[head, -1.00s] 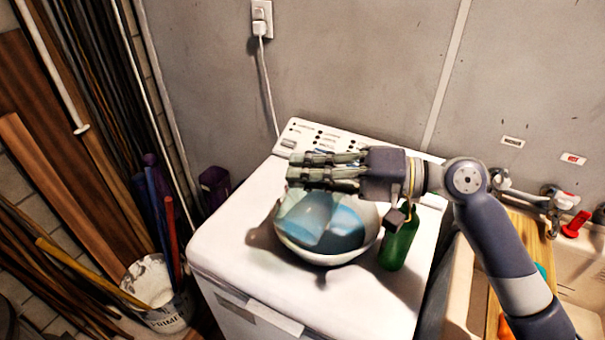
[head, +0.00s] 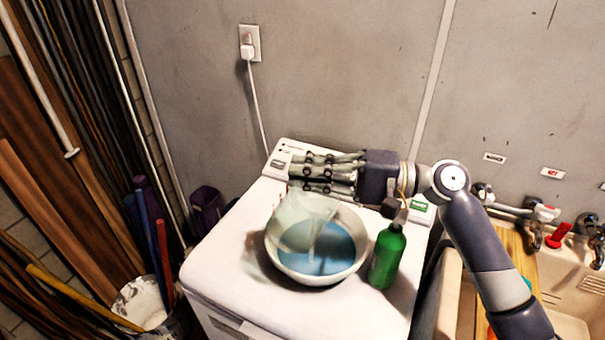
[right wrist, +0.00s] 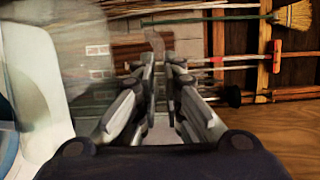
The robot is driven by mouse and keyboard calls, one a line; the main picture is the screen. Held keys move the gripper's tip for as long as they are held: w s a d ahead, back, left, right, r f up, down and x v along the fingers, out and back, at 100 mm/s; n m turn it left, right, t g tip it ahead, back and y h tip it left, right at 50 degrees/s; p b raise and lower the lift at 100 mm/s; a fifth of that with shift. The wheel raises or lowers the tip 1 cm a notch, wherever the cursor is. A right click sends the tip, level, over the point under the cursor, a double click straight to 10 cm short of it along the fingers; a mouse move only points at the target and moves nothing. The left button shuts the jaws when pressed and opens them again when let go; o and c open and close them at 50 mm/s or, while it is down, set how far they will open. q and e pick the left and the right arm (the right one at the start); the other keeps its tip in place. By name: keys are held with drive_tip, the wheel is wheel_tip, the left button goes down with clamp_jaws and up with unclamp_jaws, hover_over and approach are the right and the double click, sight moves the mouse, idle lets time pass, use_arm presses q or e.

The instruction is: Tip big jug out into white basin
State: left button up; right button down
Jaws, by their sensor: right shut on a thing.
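The big jug (head: 303,207) is clear and pale. It hangs tilted, mouth down, over the white basin (head: 350,273). My right gripper (head: 302,172) is shut on the jug above the basin's back rim. Its fingers hide part of the jug. Blue liquid (head: 328,250) lies in the basin, and the jug looks nearly clear of it. The basin stands upright on the white washing machine. In the right wrist view my gripper's fingers (right wrist: 160,85) are close together. My left gripper is in no view.
A green bottle (head: 388,257) with a dark cap stands close to the basin's right on the washing machine (head: 230,262). A sink (head: 575,285) with taps is at the right. A bucket (head: 150,295) and poles stand at the left. The machine's front left top is clear.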

drive_tip(key=shift+w+d+r+m+y+p, duration=0.15)
drive_tip(key=shift+w+d+m, duration=0.1)
drive_tip(key=shift+w+m, duration=0.3)
drive_tip(key=shift+w+d+m+y+p, duration=0.1)
drive_tip(key=shift+w+d+m, duration=0.15)
drive_tip(key=shift+w+m, duration=0.3)
drive_tip(key=shift+w+d+r+m+y+p, duration=0.15)
drive_tip(key=shift+w+d+m, duration=0.2)
drive_tip(key=shift+w, duration=0.35)
drive_tip(key=shift+a+f, duration=0.1)
drive_tip(key=shift+r+p, duration=1.9)
drive_tip(key=shift+r, duration=1.2)
drive_tip(key=shift+f, duration=0.1)
